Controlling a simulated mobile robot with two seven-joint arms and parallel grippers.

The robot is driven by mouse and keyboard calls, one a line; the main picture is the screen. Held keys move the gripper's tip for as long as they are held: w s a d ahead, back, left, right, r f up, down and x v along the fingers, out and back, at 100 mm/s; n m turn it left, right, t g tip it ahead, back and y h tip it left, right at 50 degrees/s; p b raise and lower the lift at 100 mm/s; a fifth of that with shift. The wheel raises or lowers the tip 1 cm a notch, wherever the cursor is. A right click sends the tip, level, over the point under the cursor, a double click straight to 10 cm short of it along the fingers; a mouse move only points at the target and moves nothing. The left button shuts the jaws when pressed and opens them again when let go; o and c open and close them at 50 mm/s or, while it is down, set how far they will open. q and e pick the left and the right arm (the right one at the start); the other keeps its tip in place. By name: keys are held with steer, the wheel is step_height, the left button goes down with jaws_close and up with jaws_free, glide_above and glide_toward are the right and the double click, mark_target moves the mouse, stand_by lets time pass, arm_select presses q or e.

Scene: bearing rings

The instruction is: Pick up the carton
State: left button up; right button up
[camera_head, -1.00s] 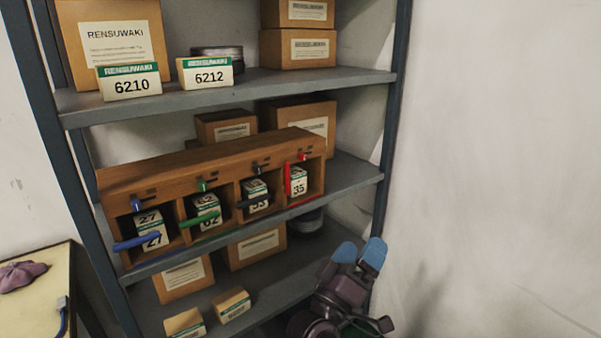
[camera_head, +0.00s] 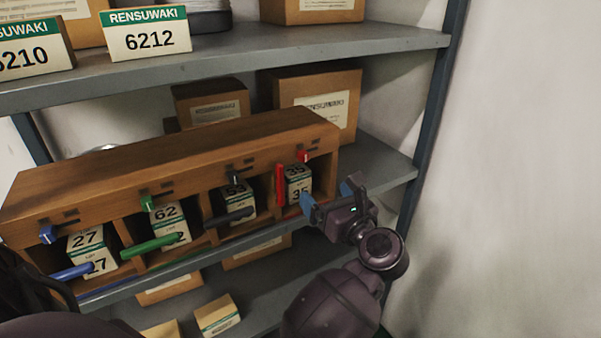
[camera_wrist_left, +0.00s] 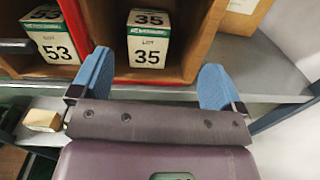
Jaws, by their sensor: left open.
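A white and green carton marked 35 (camera_head: 298,185) sits in the rightmost compartment of a wooden rack (camera_head: 180,165). Its red bar (camera_head: 281,185) stands upright at the compartment's left side. My left gripper (camera_head: 328,199) is open and empty, just in front and to the right of that compartment in the head view. In the left wrist view, the 35 carton (camera_wrist_left: 149,45) lies ahead, between the lines of the two blue fingers, apart from them. Cartons marked 53 (camera_head: 238,200), 62 (camera_head: 168,220) and 27 (camera_head: 90,250) sit in the other compartments. My right gripper is not seen.
Black (camera_head: 230,217), green (camera_head: 150,246) and blue (camera_head: 72,272) bars cross the other compartments. Brown boxes (camera_head: 335,92) stand behind the rack. The upper shelf edge (camera_head: 300,55) overhangs, and a dark post (camera_head: 440,120) stands right. A small box (camera_head: 218,315) is on the lower shelf.

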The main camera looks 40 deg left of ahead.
mark_target(301, 176)
arm_select(q)
steer(key=shift+n+g, duration=0.4)
steer(key=shift+n, duration=0.3)
steer(key=a, duration=0.4)
steer(key=shift+w+a, duration=0.2)
steer(key=shift+w, duration=0.05)
steer(key=shift+x, duration=3.1)
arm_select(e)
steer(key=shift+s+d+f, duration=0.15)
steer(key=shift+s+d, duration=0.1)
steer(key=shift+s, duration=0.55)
arm_select(q)
steer(key=shift+c, duration=0.2)
steer(key=c, duration=1.2)
steer(key=shift+r, duration=0.1)
steer(key=shift+c, duration=0.9)
